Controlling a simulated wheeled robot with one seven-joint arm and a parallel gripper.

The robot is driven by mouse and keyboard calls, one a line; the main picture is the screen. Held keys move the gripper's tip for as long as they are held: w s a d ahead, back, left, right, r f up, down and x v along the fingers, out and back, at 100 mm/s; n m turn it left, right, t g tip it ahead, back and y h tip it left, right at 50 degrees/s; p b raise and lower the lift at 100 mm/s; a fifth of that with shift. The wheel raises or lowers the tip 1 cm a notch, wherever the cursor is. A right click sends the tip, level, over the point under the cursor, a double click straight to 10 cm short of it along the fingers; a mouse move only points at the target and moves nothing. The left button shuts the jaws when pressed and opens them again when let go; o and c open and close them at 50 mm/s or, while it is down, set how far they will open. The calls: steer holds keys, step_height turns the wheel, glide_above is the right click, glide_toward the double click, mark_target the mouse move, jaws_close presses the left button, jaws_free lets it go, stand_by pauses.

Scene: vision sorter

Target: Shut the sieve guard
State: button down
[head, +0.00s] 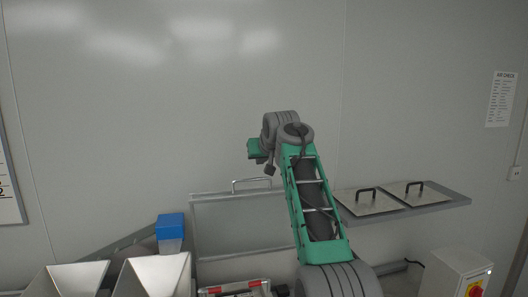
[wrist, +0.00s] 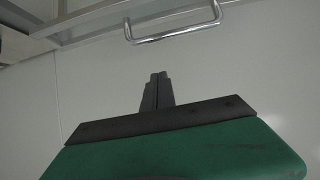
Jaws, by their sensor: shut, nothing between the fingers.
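The sieve guard (head: 230,225) is a clear, grey-framed panel standing raised against the back, left of my arm. Its metal handle (head: 250,183) is on the top edge. My arm hides the panel's right part. In the wrist view, a bent metal bar handle (wrist: 173,28) shows at the top, beyond the fingertips. My gripper (wrist: 158,77) is shut with nothing between its fingers, pointing toward that handle and apart from it. In the head view my gripper is above the guard; its fingers are small and partly hidden by the wrist.
Two steel hoppers (head: 155,275) stand at the lower left with a blue-topped box (head: 171,226) behind them. A shelf (head: 440,207) with two handled lids is right of my arm. A control box (head: 455,272) with a red button stands at lower right. The wall is close behind.

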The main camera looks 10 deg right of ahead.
mark_target(262, 179)
steer(key=shift+w+f+b, duration=0.3)
steer(key=shift+f, duration=0.25)
steer(key=shift+w+f+b, duration=0.25)
steer(key=shift+f+b, duration=0.05)
steer(key=shift+f, duration=0.25)
steer(key=shift+s+f+b, duration=0.2)
steer(key=shift+s+b, duration=0.1)
steer(key=shift+s, duration=0.25)
steer(key=shift+s+f+b, duration=0.15)
steer(key=shift+s+b, duration=0.15)
steer(key=shift+s, duration=0.25)
steer(key=shift+s+f, duration=0.3)
steer(key=shift+f+b, duration=0.1)
steer(key=shift+b, duration=0.2)
